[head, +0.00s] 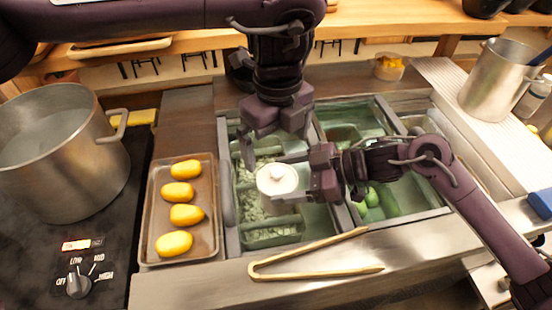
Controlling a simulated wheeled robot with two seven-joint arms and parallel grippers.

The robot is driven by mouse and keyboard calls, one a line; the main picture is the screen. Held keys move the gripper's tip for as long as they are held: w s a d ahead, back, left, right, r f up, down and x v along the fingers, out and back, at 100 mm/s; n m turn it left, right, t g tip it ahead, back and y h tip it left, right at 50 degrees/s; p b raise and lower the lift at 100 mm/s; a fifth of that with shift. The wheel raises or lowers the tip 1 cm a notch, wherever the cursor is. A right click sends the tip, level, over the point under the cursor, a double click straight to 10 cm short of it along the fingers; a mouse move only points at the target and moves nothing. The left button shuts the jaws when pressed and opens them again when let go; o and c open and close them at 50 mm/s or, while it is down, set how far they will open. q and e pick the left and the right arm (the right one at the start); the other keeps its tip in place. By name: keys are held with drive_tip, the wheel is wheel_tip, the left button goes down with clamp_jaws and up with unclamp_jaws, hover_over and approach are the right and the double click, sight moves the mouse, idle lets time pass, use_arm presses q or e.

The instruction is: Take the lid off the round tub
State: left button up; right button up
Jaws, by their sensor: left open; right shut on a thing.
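The round tub (283,206) is over the left part of the sunken counter bins, with its white lid (277,180) and small knob on top. My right gripper (297,184) comes in from the right and is shut on the tub at its side, just below the lid; the tub's lower part is mostly hidden. My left gripper (277,150) points down just above and behind the lid. Its fingers are open and empty, apart from the knob as far as I can tell.
A tray (150,232) of yellow potato-like items lies left of the bins. A large pot (62,150) stands on the stove. Wooden tongs (310,258) lie on the front edge. Bins hold shredded and green food. A metal pitcher (492,85) stands at right.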

sight(274, 170)
use_arm(q)
drive_tip(key=f+n, duration=0.2)
drive_tip(key=n, duration=0.1)
drive_tip(key=f+n, duration=0.6)
drive_tip(key=shift+a+f, duration=0.15)
drive_tip(key=shift+a, duration=0.15)
idle(0.5)
drive_tip(key=c, duration=0.7)
drive_tip(key=o, duration=0.7)
